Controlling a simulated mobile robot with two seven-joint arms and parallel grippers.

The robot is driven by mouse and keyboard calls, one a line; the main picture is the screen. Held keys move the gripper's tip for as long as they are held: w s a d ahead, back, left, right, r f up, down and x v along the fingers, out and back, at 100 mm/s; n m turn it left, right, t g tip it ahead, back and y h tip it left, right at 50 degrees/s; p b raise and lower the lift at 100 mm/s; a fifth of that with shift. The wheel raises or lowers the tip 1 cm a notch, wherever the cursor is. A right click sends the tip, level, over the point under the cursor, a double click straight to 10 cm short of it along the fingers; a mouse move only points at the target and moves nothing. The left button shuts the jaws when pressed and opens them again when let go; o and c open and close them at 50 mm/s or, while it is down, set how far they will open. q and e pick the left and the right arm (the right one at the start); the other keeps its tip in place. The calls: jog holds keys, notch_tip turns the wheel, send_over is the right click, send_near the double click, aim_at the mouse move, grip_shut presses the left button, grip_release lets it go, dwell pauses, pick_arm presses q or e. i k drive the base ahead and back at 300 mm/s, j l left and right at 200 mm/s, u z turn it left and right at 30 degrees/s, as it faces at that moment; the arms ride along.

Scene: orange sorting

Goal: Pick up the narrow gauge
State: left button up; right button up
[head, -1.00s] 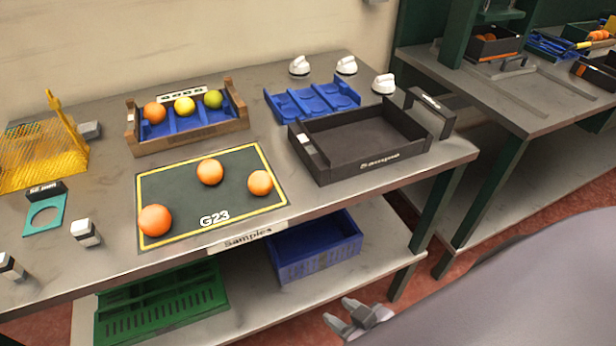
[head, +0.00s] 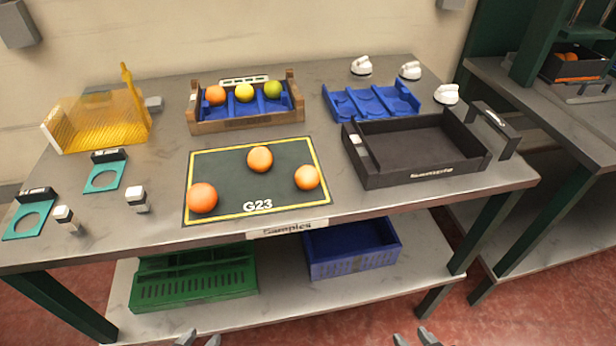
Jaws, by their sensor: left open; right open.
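Two teal gauges with round holes lie flat on the left of the grey table in the head view. One gauge (head: 119,170) lies farther back, beside a small black label block (head: 109,156). The other gauge (head: 45,207) lies at the table's left front, by another black label block (head: 38,194). The farther one looks smaller, but the labels are too small to read now, so I cannot tell for sure which is narrow. My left gripper (head: 200,341) and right gripper (head: 415,340) show only their open, empty fingertips at the bottom edge, apart from both gauges.
Two small white-topped blocks (head: 137,199) (head: 65,217) stand near the gauges. A yellow mesh guard (head: 100,122) stands behind them. A dark mat (head: 230,165) holds three oranges. A fruit crate (head: 250,124), blue tray (head: 372,102) and black tray (head: 420,175) stand behind and right.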

aim_at(40, 201)
jog(key=u, duration=1.65)
